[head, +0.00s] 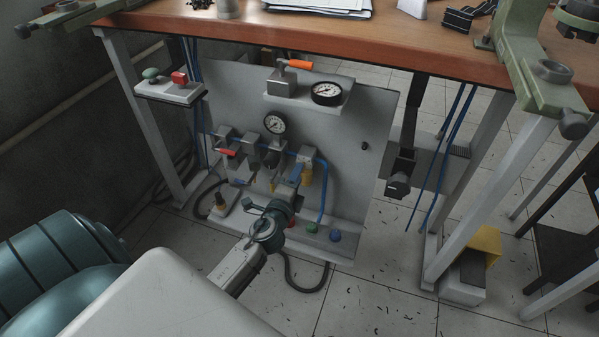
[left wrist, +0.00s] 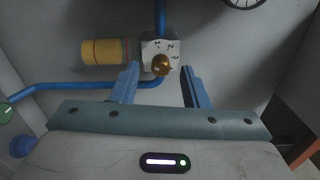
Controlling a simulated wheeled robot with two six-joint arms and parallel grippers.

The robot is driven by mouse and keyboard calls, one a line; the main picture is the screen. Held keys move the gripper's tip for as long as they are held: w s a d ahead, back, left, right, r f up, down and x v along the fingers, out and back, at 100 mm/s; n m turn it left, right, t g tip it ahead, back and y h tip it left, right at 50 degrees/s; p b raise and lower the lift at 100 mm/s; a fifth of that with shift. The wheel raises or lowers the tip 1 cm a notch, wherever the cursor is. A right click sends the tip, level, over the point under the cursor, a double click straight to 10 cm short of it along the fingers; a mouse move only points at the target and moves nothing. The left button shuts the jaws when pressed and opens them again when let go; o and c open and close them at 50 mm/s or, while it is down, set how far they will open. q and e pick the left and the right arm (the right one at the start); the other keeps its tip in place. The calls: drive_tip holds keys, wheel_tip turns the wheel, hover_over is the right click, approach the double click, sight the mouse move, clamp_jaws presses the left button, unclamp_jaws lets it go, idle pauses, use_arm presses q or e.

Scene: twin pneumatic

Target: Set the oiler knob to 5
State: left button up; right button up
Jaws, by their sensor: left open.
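The oiler (head: 307,161) is the right-hand unit of the air line on the grey panel, with an amber bowl below it. In the left wrist view its brass knob (left wrist: 162,65) stands on a white dial plate (left wrist: 160,47) with dark numbers. I cannot read the setting surely. The yellow-orange bowl (left wrist: 100,52) lies to the left there. My left gripper (head: 297,174) is right in front of the oiler. In the left wrist view the gripper (left wrist: 160,72) is open, a finger on each side of the knob, with gaps between. My right gripper is not in view.
A gauge (head: 275,124), a red-handled valve (head: 226,151) and blue hoses surround the units. A shelf above carries another gauge (head: 326,93) and an orange-handled valve (head: 299,64). The wooden bench top (head: 400,45) overhangs the panel. Green and blue buttons (head: 335,235) sit below.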

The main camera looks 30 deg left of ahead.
use_arm(q)
drive_tip(key=b+v, duration=0.1)
drive_tip(key=v, duration=0.7)
